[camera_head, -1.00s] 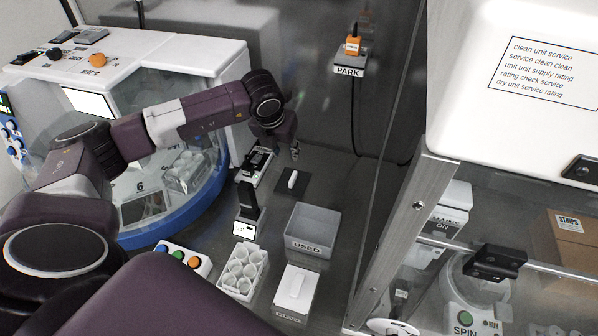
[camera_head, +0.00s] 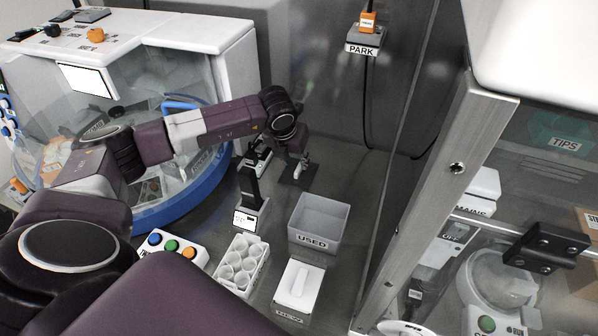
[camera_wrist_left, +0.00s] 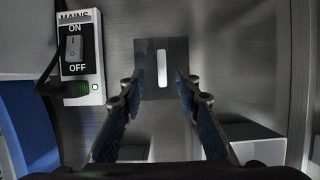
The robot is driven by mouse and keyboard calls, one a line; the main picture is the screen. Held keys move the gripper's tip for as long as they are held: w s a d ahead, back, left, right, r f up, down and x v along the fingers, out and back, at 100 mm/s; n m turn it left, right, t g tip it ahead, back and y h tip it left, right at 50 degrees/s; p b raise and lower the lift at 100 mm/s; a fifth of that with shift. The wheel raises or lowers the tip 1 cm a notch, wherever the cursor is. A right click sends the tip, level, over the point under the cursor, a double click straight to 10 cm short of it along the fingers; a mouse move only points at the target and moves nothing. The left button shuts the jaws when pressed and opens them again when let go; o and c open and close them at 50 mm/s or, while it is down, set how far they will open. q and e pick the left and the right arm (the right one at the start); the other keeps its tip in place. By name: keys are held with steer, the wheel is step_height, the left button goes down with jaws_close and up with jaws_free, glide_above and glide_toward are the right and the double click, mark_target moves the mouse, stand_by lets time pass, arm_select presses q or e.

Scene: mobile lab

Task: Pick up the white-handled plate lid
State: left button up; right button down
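The plate lid is a thin dark square (camera_head: 288,175) lying flat on the grey worktop. In the left wrist view its upright white bar handle (camera_wrist_left: 163,66) shows in full on the dark plate (camera_wrist_left: 150,90). My left gripper (camera_head: 301,167) is over the lid in the head view, pointing down and covering part of it. Whether the tips touch the plate cannot be told. My right gripper is not in view.
A MAINS switch box (camera_wrist_left: 79,55) is left of the lid in the wrist view. A grey USED bin (camera_head: 319,222), a white NEW box (camera_head: 299,286), a cup rack (camera_head: 239,265) and a black-posted device (camera_head: 249,200) stand nearby. A glass-fronted machine (camera_head: 200,32) is at left.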

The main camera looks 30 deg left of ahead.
mark_target(299, 168)
arm_select(q)
steer(key=shift+p+x, duration=0.7)
steer(key=shift+x, duration=1.6)
steer(key=shift+w+d, duration=0.1)
steer(key=shift+d, duration=0.05)
steer(key=shift+c, duration=0.5)
jaws_close()
